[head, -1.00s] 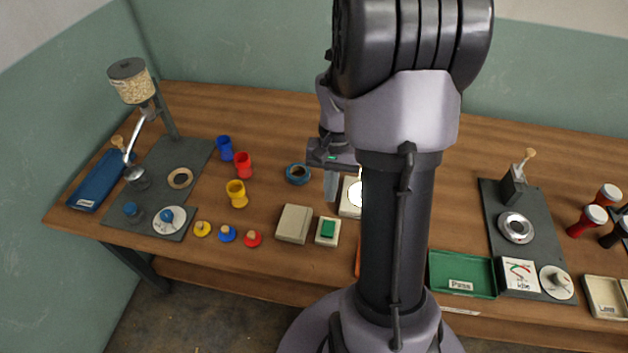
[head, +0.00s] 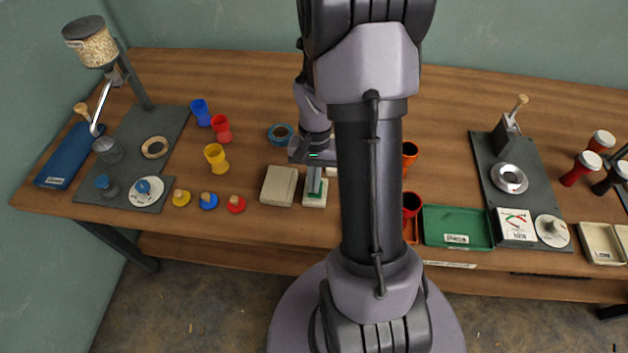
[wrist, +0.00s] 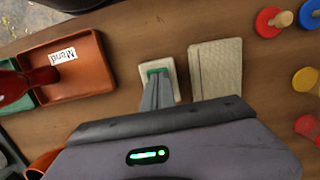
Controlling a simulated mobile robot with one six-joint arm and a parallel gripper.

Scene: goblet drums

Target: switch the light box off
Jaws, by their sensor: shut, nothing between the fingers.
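A small pale switch box (head: 315,203) with a green button stands near the table's front edge. In the wrist view the same box (wrist: 173,90) shows, with its green button (wrist: 154,72) at the fingertips. My gripper (head: 315,188) is shut and empty, pointing down over the button; it also shows in the wrist view (wrist: 157,80). I cannot tell whether the tips touch or press the button.
A beige textured block (head: 279,186) stands close left of the switch box. Blue tape (head: 281,133) lies behind. Colored knobbed pieces (head: 208,201) lie left.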

